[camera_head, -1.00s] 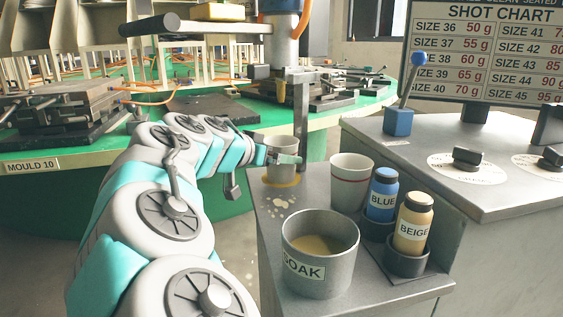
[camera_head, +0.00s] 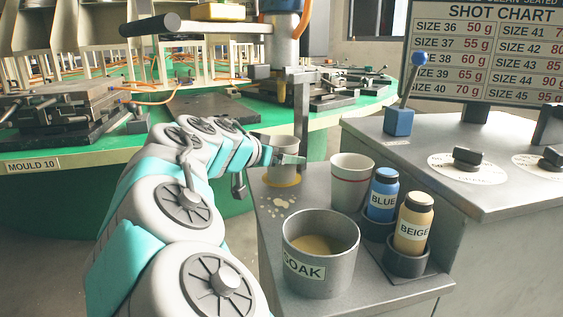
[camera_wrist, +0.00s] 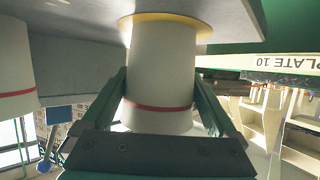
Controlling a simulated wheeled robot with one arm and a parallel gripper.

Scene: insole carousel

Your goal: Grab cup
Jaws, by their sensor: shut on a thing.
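A pale cup (camera_head: 281,175) stands upright at the far left of the grey bench, on a yellow ring. In the wrist view, which is turned upside down, the cup (camera_wrist: 160,65) fills the middle and shows a red band. My gripper (camera_head: 287,159) is shut on the cup, with one finger on each side of it. In the wrist view my gripper (camera_wrist: 163,103) has its fingers along the cup near the red band. A second white cup (camera_head: 350,187) with a red line stands apart on the bench to the right.
On the bench (camera_head: 262,225) are a grey SOAK pot (camera_head: 318,270), a BLUE bottle (camera_head: 382,197) and a BEIGE bottle (camera_head: 412,226) in holders. A grey post (camera_head: 301,120) rises just behind the held cup. The green carousel (camera_head: 150,150) lies behind. Pale spills mark the bench.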

